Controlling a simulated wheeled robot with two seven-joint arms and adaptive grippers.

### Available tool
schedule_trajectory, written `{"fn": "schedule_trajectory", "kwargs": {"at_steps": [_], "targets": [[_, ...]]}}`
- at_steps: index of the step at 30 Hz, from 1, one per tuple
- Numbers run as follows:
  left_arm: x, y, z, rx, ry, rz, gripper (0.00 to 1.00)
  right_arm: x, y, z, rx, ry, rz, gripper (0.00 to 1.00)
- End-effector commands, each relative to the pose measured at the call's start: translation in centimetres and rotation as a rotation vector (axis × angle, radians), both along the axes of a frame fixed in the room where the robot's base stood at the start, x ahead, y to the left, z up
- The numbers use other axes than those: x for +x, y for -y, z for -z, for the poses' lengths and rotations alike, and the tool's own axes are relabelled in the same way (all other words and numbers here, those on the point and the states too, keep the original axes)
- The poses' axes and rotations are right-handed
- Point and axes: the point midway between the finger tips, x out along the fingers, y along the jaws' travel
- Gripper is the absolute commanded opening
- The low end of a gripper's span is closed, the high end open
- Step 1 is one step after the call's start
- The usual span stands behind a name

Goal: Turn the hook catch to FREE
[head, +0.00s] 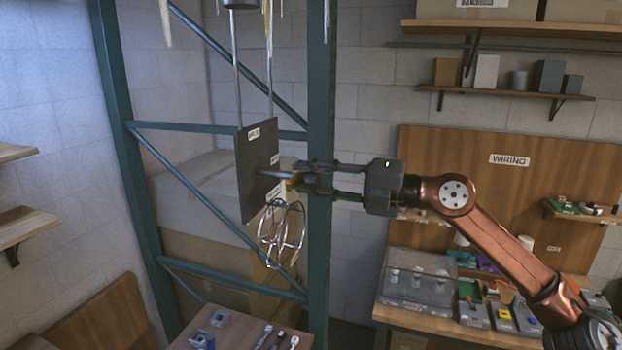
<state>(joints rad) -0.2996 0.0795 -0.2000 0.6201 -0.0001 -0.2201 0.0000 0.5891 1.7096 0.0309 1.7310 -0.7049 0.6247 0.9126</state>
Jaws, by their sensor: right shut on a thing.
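A dark upright plate (255,190) hangs on thin rods in front of the green frame. It bears small white labels, too small to read for sure. The hook catch (271,174) shows as a grey lever on the plate's right part, with a bit of yellow beside it. My right gripper (294,180) reaches in from the right and is shut on the catch. Its fingers hide much of the catch, so I cannot tell which way it is set. A wire lamp cage (283,238) hangs just below. My left gripper is not in view.
Green frame posts (319,120) and braces stand close behind the plate, with large boxes (205,190) beyond. A low table (240,330) with small parts is below. A bench (415,312) with trays and a wiring board (470,180) stand at the right.

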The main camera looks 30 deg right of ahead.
Motion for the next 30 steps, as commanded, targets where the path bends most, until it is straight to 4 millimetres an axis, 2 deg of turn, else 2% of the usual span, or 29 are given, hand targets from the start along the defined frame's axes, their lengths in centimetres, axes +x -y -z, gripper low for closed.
{"fn": "schedule_trajectory", "kwargs": {"at_steps": [3, 4, 11, 22, 30], "targets": [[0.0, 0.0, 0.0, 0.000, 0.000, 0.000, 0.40, 0.0, 0.0, -0.1, 0.002, 0.000, 0.001, 0.03], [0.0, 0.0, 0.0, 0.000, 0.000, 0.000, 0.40, 0.0, 0.0, -0.1, 0.002, 0.000, 0.001, 0.29], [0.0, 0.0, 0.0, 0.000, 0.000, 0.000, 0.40, 0.0, 0.0, 0.0, 0.001, 0.001, 0.000, 0.45], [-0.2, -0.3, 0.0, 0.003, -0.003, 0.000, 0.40, -0.1, 0.1, 0.1, -0.001, -0.001, 0.000, 0.46], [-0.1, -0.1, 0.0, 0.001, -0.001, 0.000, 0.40, -1.1, 1.1, 0.2, 0.000, -0.003, 0.000, 0.46]]}}
